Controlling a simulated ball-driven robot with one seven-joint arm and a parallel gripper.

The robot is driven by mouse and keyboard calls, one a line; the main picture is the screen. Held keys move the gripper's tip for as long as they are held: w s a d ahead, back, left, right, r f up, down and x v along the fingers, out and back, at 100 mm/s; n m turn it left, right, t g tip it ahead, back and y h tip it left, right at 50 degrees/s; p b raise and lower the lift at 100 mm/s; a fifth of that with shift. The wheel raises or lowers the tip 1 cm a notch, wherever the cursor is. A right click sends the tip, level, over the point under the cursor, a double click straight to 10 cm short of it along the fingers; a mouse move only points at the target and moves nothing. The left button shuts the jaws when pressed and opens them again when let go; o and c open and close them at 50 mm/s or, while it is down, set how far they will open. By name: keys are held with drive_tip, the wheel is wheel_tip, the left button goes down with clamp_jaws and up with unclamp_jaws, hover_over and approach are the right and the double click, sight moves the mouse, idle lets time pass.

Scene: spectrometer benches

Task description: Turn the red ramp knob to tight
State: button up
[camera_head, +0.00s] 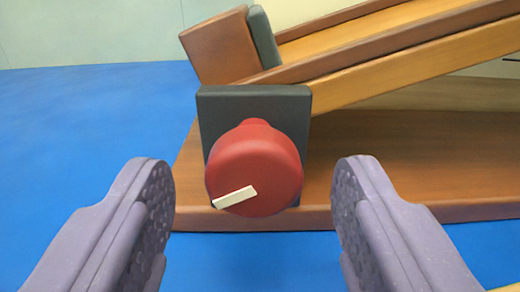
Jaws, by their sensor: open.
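The red ramp knob (257,165) is round and sits on a dark grey square plate (220,105) at the low end of the wooden ramp (400,60). A cream pointer mark (234,197) on its face runs from near the middle to the lower left. My gripper (254,190) is open, with one purple finger to the left of the knob and one to the right. Both fingers are apart from the knob and nothing is between them in contact. No tight label is visible.
The ramp stands on a brown wooden base (420,150) that runs off to the right. A brown end block (220,48) with a dark grey pad (264,38) rises above the plate. The blue surface (80,130) at left is clear.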

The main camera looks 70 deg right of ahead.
drive_tip(key=shift+d, duration=0.2)
drive_tip(key=c, duration=1)
drive_tip(key=shift+c, duration=0.2)
drive_tip(key=shift+m+b, duration=0.35)
drive_tip(key=shift+m, duration=0.05)
drive_tip(key=m+b, duration=0.1)
drive_tip(key=m, duration=0.1)
drive_tip(key=m+b, duration=0.2)
drive_tip(key=shift+w+f+m+b, duration=0.1)
drive_tip(key=shift+f+m+b, duration=0.1)
drive_tip(key=shift+m+b, duration=0.15)
drive_tip(key=m+b, duration=0.4)
drive_tip(key=m, duration=0.1)
drive_tip(key=shift+m, duration=0.25)
drive_tip(key=m+b, duration=0.1)
drive_tip(key=m, duration=0.1)
drive_tip(key=m+b, duration=0.1)
drive_tip(key=m, duration=0.1)
drive_tip(key=shift+r+m, duration=0.2)
drive_tip(key=shift+m, duration=0.1)
drive_tip(key=m, duration=0.5)
drive_tip(key=shift+m, duration=0.3)
